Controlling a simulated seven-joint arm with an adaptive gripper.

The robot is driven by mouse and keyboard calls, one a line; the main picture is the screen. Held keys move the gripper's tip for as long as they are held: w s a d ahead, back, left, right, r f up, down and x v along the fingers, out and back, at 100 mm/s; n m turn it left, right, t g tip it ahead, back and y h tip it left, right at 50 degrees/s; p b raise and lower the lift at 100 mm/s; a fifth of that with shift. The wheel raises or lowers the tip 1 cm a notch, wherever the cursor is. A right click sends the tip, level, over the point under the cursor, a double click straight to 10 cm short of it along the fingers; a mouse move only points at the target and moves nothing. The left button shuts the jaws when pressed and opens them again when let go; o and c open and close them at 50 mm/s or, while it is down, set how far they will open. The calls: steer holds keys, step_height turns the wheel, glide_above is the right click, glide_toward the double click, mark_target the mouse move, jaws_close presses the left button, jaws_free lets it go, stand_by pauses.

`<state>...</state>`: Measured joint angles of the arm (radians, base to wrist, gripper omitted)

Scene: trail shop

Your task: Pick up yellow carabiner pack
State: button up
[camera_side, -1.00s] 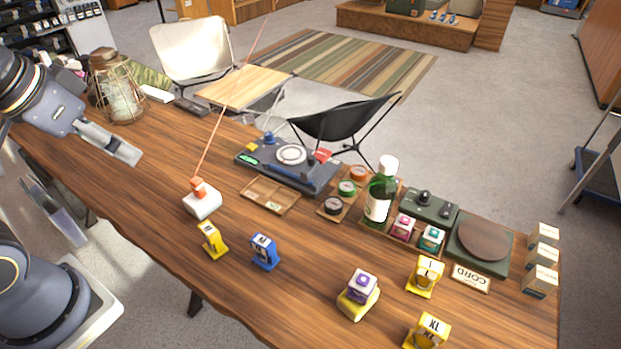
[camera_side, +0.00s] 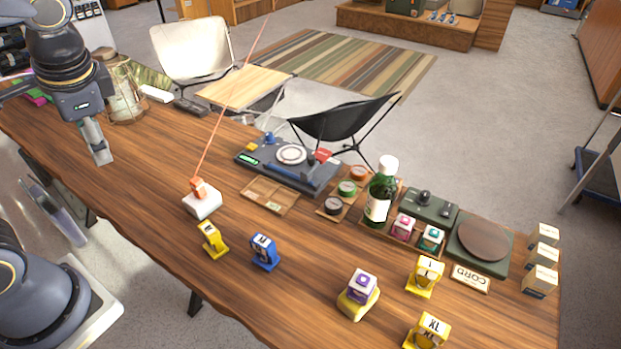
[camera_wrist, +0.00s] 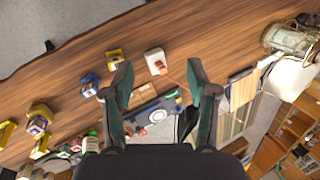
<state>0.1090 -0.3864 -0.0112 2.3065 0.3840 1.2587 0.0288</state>
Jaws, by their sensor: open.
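Several yellow packs stand on the wooden table. One small yellow pack (camera_side: 213,241) is at the front, left of a blue pack (camera_side: 264,252); it also shows in the wrist view (camera_wrist: 115,57). Two more yellow packs, one upper (camera_side: 425,277) and one marked XL (camera_side: 427,332), stand at the right. A yellow block (camera_side: 357,305) has a purple and white box on it. I cannot tell which is the carabiner pack. My gripper (camera_side: 101,158) is above the table's left part, apart from all packs. In the wrist view its fingers (camera_wrist: 160,78) are spread and empty.
A white block with an orange top and a thin rod (camera_side: 203,205) stands left of a wooden tray (camera_side: 270,195). A green bottle (camera_side: 380,195) stands mid-right. A wire lantern (camera_side: 122,95) is behind my gripper. The table's left front is clear.

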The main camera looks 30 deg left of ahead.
steer(key=w+f+m+g+y, duration=0.3)
steer(key=w+m+y, duration=0.1)
steer(key=w+y, duration=0.15)
steer(key=m+t+y, duration=0.5)
steer(key=m+y, duration=0.2)
steer(key=m, duration=0.4)
glide_above(215, 237)
steer(key=w+d, duration=0.1)
step_height(215, 237, down, 16)
steer(key=r, duration=0.1)
steer(key=f, duration=0.3)
steer(key=s+d+f+m+t, duration=0.1)
steer(key=f, duration=0.2)
steer(key=f+m+y, duration=0.1)
steer(key=f, duration=0.2)
steer(key=shift+s+d+f+t, duration=0.25)
steer(key=shift+s+f+t, duration=0.05)
steer(key=shift+f, duration=0.1)
steer(key=shift+a+f, duration=0.15)
steer(key=shift+f, duration=0.25)
steer(key=x, duration=0.4)
steer(key=shift+w+a, duration=0.1)
steer(key=shift+a, duration=0.25)
jaws_close()
